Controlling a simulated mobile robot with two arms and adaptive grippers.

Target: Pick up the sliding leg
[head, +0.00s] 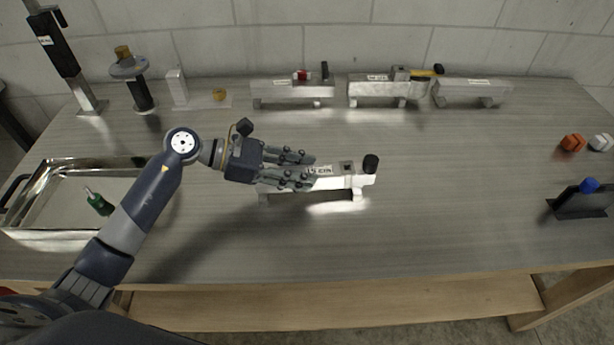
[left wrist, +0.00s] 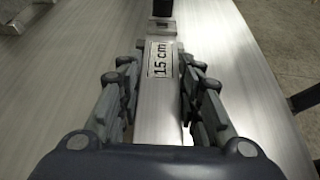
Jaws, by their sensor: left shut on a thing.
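A silver aluminium bar (head: 328,182) with a white "15 cm" label lies level near the middle of the table, on short feet. It has a square hole and a black knob (head: 370,163) at its right end. My left gripper (head: 303,170) is shut on its left part, palm toward the left. I cannot tell whether this bar is the sliding leg. My right gripper is not in view.
Several aluminium pieces, including a labelled block (head: 385,88), stand along the back. A black upright post (head: 58,50) is at back left. A metal tray (head: 60,178) holds a green-handled screwdriver (head: 99,203) at left.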

